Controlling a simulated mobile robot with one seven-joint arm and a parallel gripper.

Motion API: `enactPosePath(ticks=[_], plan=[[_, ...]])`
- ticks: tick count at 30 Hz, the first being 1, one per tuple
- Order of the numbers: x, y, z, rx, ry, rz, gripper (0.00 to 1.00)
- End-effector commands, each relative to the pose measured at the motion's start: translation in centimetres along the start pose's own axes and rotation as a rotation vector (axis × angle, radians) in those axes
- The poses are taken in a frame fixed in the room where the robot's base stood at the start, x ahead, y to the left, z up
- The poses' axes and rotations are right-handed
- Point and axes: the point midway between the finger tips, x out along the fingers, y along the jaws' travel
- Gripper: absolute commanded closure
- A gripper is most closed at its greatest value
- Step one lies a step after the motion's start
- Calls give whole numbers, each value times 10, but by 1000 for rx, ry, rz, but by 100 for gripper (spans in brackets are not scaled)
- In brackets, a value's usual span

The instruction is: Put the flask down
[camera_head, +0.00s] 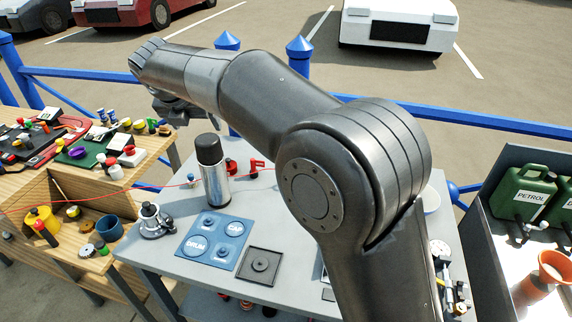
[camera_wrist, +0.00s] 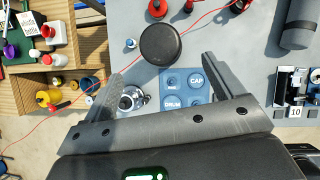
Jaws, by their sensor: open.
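The flask (camera_head: 215,185) is a silver cylinder with a black top, standing upright on the grey table (camera_head: 180,262). In the wrist view, I see its round black top (camera_wrist: 160,44) from above. My gripper (camera_wrist: 163,70) is open, with a finger at each side of the picture's middle. The flask's top lies beyond the fingertips, and nothing is held between them. In the head view, my gripper (camera_head: 176,108) is up at the far left end of my arm, above and left of the flask, and partly hidden.
A blue mat with round spots marked DRUM and CAP (camera_head: 215,242) lies in front of the flask. A black square plate (camera_head: 260,266) and a small metal device (camera_head: 154,222) are nearby. A thin red line (camera_head: 110,192) crosses the scene. A cluttered wooden bench (camera_head: 100,185) stands left.

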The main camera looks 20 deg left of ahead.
Motion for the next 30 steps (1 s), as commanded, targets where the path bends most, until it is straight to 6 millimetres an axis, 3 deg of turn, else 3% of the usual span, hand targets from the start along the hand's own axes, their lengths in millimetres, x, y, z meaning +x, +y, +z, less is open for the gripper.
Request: enactPosePath(ticks=[5, 8, 11, 14, 19, 26, 30], plan=[[-1, -3, 1, 11, 0, -1, 14], [-6, -23, 5, 89, -1, -9, 14], [-18, -64, 10, 261, 0, -22, 14], [-32, -121, 10, 508, 0, -42, 14], [-56, -216, -8, 962, -6, -76, 14], [-85, -327, -60, 1592, -34, -109, 14], [-99, -381, -105, 1982, -59, -119, 14]])
